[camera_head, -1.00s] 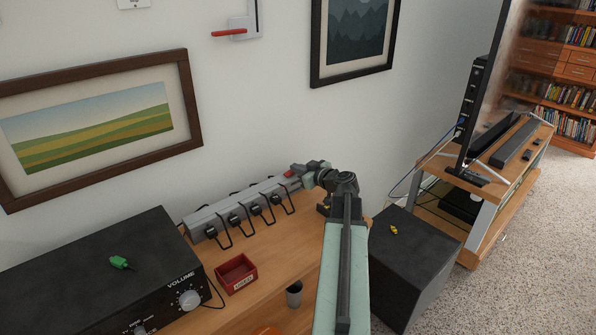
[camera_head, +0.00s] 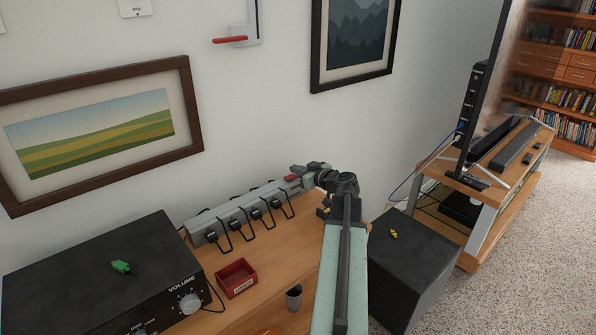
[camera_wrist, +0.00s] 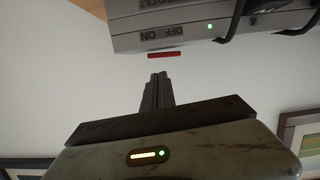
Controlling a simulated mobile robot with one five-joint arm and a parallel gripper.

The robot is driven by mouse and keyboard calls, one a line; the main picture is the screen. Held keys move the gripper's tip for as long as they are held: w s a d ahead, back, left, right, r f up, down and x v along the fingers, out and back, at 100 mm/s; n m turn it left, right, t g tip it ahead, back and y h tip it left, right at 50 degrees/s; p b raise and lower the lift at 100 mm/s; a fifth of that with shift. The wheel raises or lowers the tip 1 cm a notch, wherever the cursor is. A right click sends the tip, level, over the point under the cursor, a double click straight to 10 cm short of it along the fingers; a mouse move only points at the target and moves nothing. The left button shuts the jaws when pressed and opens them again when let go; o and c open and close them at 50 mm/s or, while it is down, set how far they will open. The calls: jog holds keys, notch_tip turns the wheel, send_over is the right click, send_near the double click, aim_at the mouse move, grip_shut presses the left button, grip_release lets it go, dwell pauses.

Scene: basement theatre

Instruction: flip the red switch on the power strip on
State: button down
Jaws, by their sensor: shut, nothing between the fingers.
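The grey power strip (camera_head: 240,212) lies along the back of the wooden bench against the wall, with several black plugs in it. Its red switch (camera_head: 291,178) is at the right end. In the wrist view the strip (camera_wrist: 185,28) is at the top, upside down, with "OFF ON" lettering and a lit green light. The red switch (camera_wrist: 164,54) shows there as a thin bar at its edge. My gripper (camera_wrist: 158,76) is shut and empty, its tips just short of the switch with a small gap in the picture. In the head view my gripper (camera_head: 297,170) is beside the strip's right end.
A black amplifier (camera_head: 100,270) with a green object (camera_head: 121,267) on it stands at left. A red tray (camera_head: 236,279) and a grey cup (camera_head: 294,298) are on the bench. A black box (camera_head: 420,265) stands at right. Plug cords loop in front of the strip.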

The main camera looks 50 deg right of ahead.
notch_tip(320, 180, up, 4)
jog(key=shift+f+p, duration=0.15)
jog(key=shift+p, duration=0.85)
jog(key=s+a, duration=0.1)
jog(key=s, duration=0.9)
jog(key=shift+r+p, duration=0.45)
